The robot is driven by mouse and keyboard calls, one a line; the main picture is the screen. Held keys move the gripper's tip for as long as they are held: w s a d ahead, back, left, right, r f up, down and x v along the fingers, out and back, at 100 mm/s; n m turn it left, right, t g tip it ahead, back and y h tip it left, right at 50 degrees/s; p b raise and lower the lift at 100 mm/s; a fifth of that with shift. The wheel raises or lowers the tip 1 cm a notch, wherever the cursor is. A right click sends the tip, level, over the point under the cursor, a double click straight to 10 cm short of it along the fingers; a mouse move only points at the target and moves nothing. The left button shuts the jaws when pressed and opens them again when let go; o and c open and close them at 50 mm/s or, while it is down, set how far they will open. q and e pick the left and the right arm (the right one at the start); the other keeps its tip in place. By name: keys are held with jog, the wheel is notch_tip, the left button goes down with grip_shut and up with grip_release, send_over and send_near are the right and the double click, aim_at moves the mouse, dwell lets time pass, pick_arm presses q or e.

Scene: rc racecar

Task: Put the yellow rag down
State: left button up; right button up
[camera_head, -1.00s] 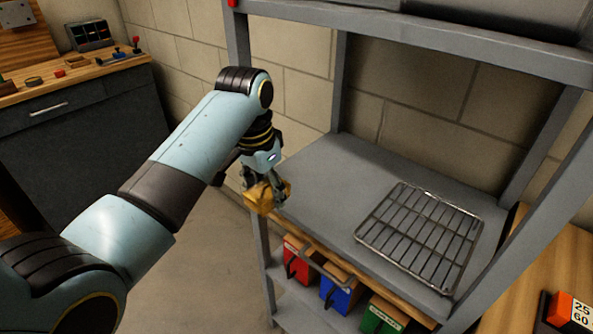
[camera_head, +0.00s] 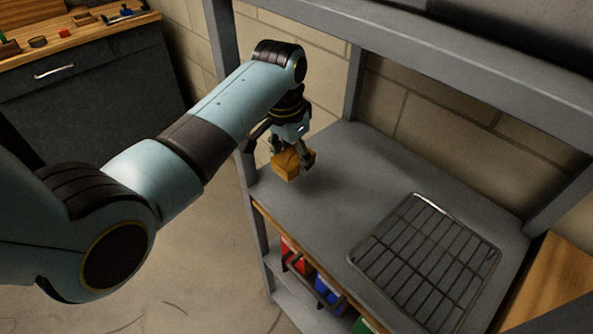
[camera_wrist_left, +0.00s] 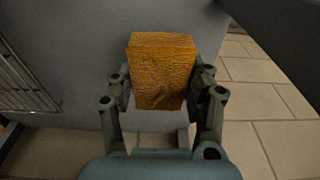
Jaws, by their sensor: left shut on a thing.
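The yellow rag (camera_head: 287,166) is a folded, block-like orange-yellow piece. My left gripper (camera_head: 293,158) is shut on it and holds it over the left part of the grey shelf (camera_head: 330,205). In the left wrist view the rag (camera_wrist_left: 162,72) sits between the two fingers of the gripper (camera_wrist_left: 160,108), with its textured face showing. The grey shelf surface (camera_wrist_left: 90,40) is behind it. I cannot tell whether the rag's underside touches the shelf. My right gripper is not in view.
A wire rack (camera_head: 425,262) lies on the right of the shelf. A grey post (camera_head: 225,70) stands left of my gripper, and another post (camera_head: 353,85) is behind. Red (camera_head: 293,254) and blue (camera_head: 329,290) bins sit below. The shelf between rag and rack is clear.

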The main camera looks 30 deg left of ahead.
aim_at(294, 183)
pick_arm(q)
notch_tip(294, 183, down, 4)
jog(key=shift+r, duration=0.25)
jog(key=shift+f, duration=1.05)
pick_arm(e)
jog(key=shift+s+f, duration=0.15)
pick_arm(q)
jog(key=o, duration=1)
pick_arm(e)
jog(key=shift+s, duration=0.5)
pick_arm(q)
jog(key=r, duration=0.5)
jog(key=s+r, duration=0.1)
jog(key=r, duration=0.1)
jog(key=shift+a+r, duration=0.15)
jog(key=shift+r, duration=0.15)
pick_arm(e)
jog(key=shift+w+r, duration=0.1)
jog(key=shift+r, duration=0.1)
